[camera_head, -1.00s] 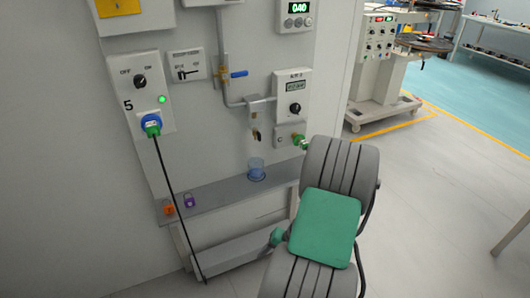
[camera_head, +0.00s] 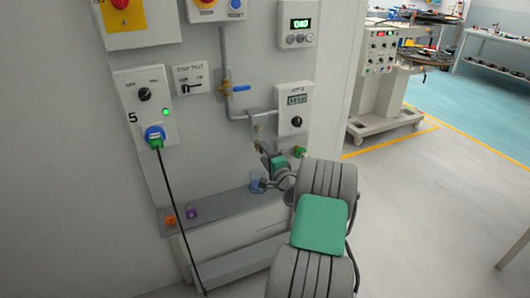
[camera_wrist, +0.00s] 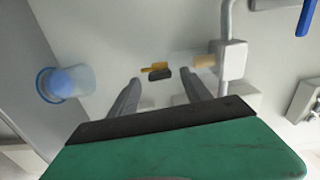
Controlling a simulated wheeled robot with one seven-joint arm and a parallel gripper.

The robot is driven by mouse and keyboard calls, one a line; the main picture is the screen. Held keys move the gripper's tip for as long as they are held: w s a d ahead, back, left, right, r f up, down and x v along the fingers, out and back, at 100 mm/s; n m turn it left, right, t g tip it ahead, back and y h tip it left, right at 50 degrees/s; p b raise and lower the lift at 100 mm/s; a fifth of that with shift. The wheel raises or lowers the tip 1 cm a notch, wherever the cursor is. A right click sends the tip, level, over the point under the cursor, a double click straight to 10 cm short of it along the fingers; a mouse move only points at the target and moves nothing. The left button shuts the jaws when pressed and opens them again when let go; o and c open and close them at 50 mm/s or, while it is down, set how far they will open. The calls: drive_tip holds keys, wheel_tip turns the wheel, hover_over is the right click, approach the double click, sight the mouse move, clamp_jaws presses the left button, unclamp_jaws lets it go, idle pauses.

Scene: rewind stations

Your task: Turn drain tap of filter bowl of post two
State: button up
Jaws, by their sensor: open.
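The filter bowl (camera_wrist: 190,64) is a pale see-through cylinder under a grey housing, which lies to its right in the wrist view. Its drain tap (camera_wrist: 155,71) has a brass stem and a small black handle at the bowl's free end. My gripper (camera_wrist: 160,77) is open, with its two grey fingers pointing at the tap. The tap appears between the fingertips, and I see no contact; the depth gap is hard to judge. In the head view the filter housing (camera_head: 263,113) shows, while my wrist partly covers the area below it.
A blue-rimmed clear cup (camera_wrist: 65,83) stands below the tap, on the grey ledge (camera_head: 228,204) in the head view. A black cable (camera_head: 172,215) hangs at left.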

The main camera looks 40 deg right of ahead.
drive_tip(key=shift+w+d, duration=0.15)
drive_tip(key=shift+w, duration=0.4)
